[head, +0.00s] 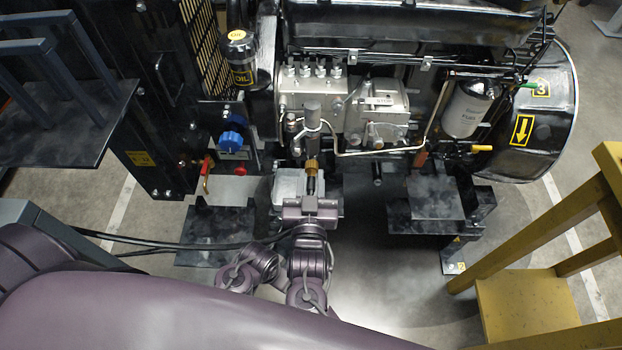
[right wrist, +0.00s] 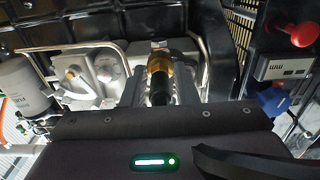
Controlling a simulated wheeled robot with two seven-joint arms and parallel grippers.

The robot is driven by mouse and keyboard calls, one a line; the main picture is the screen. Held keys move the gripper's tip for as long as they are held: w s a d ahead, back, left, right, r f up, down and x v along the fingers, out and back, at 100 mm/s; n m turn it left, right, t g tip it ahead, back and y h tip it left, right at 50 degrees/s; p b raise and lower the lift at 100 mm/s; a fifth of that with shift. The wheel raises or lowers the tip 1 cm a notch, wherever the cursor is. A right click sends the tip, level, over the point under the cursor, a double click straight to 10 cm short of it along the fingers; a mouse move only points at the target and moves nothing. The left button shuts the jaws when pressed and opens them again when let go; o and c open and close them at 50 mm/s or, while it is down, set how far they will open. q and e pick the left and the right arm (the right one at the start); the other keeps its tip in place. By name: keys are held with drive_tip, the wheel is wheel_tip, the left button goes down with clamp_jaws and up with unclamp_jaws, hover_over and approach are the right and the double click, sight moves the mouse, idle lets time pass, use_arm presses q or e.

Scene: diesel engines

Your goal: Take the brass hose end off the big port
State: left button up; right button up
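The brass hose end (head: 312,168) is a ribbed gold collar with a black sleeve below it, in line with a grey upright fitting on the engine front. In the right wrist view the brass hose end (right wrist: 160,63) is near the centre, against a grey metal part; I cannot tell whether it is seated on the port. My right gripper (head: 311,198) is directly below the collar, with the black sleeve running down to it. My left gripper is not in view.
A blue cap (head: 232,141) and a red knob (head: 240,170) are to the left. A white filter (head: 468,108) is to the right. Black hoses (head: 180,245) run left from near my right wrist. A yellow step stand (head: 525,310) is at the lower right; the floor before it is clear.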

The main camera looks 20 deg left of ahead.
sight(311, 191)
clamp_jaws()
drive_tip(key=shift+s, duration=0.1)
drive_tip(key=shift+p+v, duration=0.75)
drive_tip(key=shift+v, duration=0.45)
drive_tip(key=shift+p+v, duration=0.7)
drive_tip(key=shift+v, duration=1.05)
drive_tip(key=shift+r, duration=0.1)
